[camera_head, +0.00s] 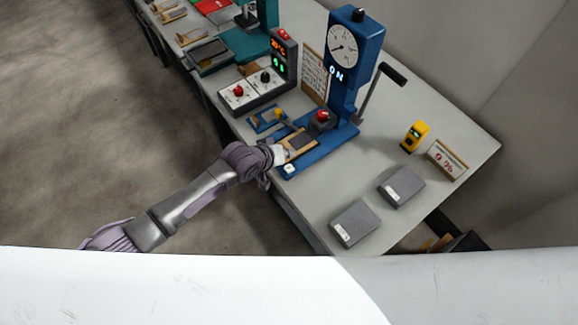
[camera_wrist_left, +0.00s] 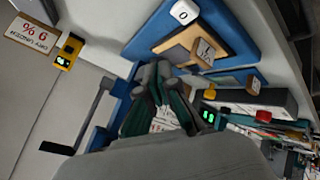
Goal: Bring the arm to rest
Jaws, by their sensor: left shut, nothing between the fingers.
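My left arm reaches in from the lower left in the head view, with its gripper (camera_head: 278,155) at the front edge of the blue press's base. In the left wrist view the gripper's fingers (camera_wrist_left: 158,82) are shut and empty. Past them lies the blue base (camera_wrist_left: 215,22) with a tan plate (camera_wrist_left: 180,42) and a small part on it. The blue press (camera_head: 350,60) stands upright with a round dial and a black-handled lever (camera_head: 380,88). My right gripper is out of view.
The grey workbench (camera_head: 330,185) holds two grey boxes, a near one (camera_head: 354,223) and a far one (camera_head: 401,186). A yellow device (camera_head: 415,136) and a sign (camera_head: 446,158) stand at the right. A control box (camera_head: 262,85) stands left of the press. Open floor (camera_head: 90,130) lies left.

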